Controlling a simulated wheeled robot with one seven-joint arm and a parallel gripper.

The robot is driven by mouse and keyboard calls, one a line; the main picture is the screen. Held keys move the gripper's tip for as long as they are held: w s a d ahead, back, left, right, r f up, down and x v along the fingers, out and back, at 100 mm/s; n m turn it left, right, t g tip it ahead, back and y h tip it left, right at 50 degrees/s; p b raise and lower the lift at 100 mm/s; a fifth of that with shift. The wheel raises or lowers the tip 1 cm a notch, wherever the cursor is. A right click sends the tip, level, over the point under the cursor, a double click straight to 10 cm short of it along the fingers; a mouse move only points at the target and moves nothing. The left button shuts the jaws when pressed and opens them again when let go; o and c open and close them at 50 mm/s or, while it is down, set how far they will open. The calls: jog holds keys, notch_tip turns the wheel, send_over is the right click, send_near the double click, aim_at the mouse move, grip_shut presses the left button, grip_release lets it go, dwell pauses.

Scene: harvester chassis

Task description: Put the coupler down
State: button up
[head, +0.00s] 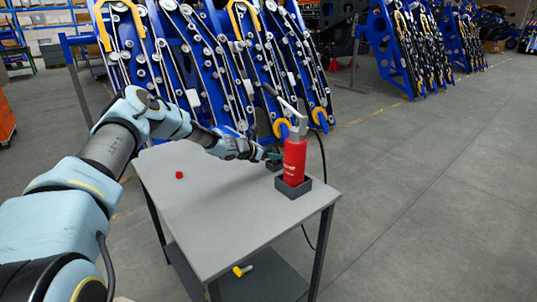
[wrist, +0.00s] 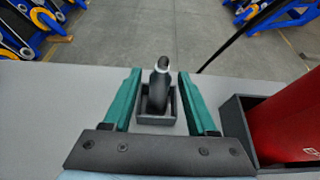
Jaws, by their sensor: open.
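The coupler (wrist: 159,88), a dark piece with a light metal collar and a dark tip, stands in a small square dark holder (wrist: 172,118) on the grey table. My gripper (wrist: 157,80) is open, with one green finger on each side of the coupler and a visible gap on both sides. In the head view my gripper (head: 270,155) is at the table's far side, just left of the red cylinder. The small holder (head: 274,165) shows partly below it, and the coupler is hidden there by the fingers.
A red cylinder (head: 294,162) with a lever stands in a larger dark holder (head: 293,188), close to my gripper's right. A black hose (head: 323,160) hangs past the table's right edge. A small red piece (head: 179,175) lies on the table (head: 225,215). A yellow item (head: 242,270) lies on the lower shelf.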

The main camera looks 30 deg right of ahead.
jog(key=b+v, duration=0.3)
jog(key=v, duration=0.8)
jog(key=shift+a+r, duration=0.2)
jog(key=shift+a, duration=0.1)
jog(key=s+a+r+m+y, duration=0.2)
jog(key=s+a+m+y, duration=0.2)
jog(key=a, duration=1)
jog(key=s+a+r+m+y, duration=0.3)
jog(key=s+a+m+y, duration=0.1)
jog(key=s+a+m, duration=0.6)
jog(key=s+a+r+m+y, duration=0.3)
jog(key=s+a+m, duration=0.4)
jog(key=s+a, duration=0.5)
jog(key=a+y, duration=0.1)
jog(key=a, duration=0.5)
jog(key=shift+s+g+y, duration=0.25)
jog(key=shift+g+y, duration=0.05)
jog(key=shift+g, duration=0.1)
jog(key=shift+a+r, duration=0.1)
